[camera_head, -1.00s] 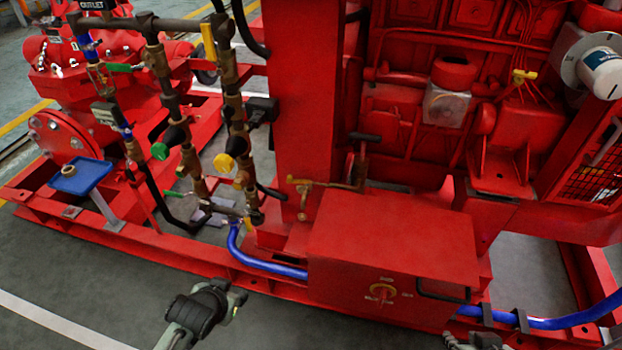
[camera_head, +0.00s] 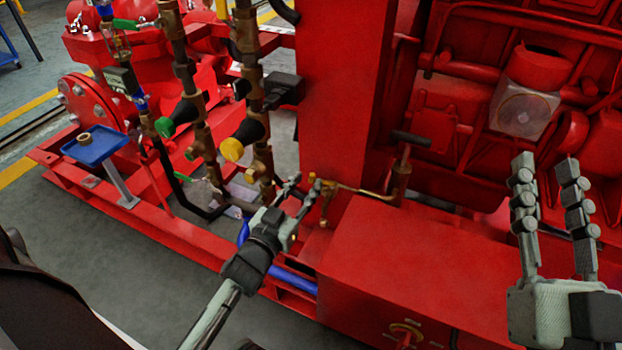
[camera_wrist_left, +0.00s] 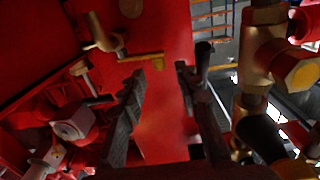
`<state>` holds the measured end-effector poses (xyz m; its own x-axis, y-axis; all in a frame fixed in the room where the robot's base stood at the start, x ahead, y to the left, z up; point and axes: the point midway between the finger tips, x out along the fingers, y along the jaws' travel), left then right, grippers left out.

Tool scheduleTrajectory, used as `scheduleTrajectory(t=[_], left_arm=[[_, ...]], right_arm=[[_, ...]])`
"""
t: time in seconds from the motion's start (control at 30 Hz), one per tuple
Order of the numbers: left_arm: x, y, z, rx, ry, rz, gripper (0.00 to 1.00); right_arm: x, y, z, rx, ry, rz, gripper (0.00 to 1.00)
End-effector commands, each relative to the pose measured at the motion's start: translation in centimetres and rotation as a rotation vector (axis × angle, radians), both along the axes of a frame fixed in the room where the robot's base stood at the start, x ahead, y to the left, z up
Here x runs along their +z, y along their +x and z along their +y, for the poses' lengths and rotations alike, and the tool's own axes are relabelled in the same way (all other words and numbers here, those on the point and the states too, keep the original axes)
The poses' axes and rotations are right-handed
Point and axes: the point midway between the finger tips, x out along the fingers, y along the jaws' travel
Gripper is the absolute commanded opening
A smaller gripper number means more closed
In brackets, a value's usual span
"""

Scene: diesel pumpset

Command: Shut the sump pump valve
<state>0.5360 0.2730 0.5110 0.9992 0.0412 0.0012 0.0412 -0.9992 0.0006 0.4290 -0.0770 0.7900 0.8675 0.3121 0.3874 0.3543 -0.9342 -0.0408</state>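A small brass valve (camera_head: 327,191) with a pipe running right stands beside the red column, above the red box (camera_head: 425,262). No readable label confirms it as the sump pump valve. My left gripper (camera_head: 303,184) is open just left of it in the head view; contact cannot be told there. In the left wrist view, its two dark fingers (camera_wrist_left: 163,84) are spread with nothing between them. Brass fittings (camera_wrist_left: 106,38) and a yellow lever (camera_wrist_left: 140,57) show beyond the left finger. My right gripper (camera_head: 547,168) is open and empty at the right, over the red machinery.
Vertical brass pipes with a green cap (camera_head: 165,127) and a yellow cap (camera_head: 232,149) stand left of the red column (camera_head: 338,90). A blue tray (camera_head: 95,146) is further left. A blue hose (camera_head: 290,281) runs low.

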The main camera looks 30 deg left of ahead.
Motion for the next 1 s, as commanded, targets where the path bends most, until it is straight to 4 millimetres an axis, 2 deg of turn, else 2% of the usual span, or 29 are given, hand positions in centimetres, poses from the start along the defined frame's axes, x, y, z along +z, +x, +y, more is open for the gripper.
scheduleTrajectory(t=[0.03,0.2,0.53,0.8,1.0], left_arm=[[0.1,0.9,0.0,-0.001,0.001,-0.003,0.32],[0.0,2.5,0.1,0.000,0.000,-0.001,0.32],[0.0,2.9,0.1,0.001,0.001,0.001,0.32],[0.0,2.8,0.1,0.001,0.001,0.001,0.00],[0.0,2.8,0.1,-0.001,0.001,0.001,0.00]], right_arm=[[0.0,0.0,-0.1,-0.002,0.003,-0.010,0.33],[0.5,-0.1,-0.2,-0.004,0.012,-0.039,0.33],[0.7,-0.2,-0.2,-0.005,0.017,-0.049,0.33],[0.7,-0.2,-0.2,-0.005,0.016,-0.047,0.33],[0.7,-0.1,-0.2,-0.005,0.015,-0.046,0.33]])
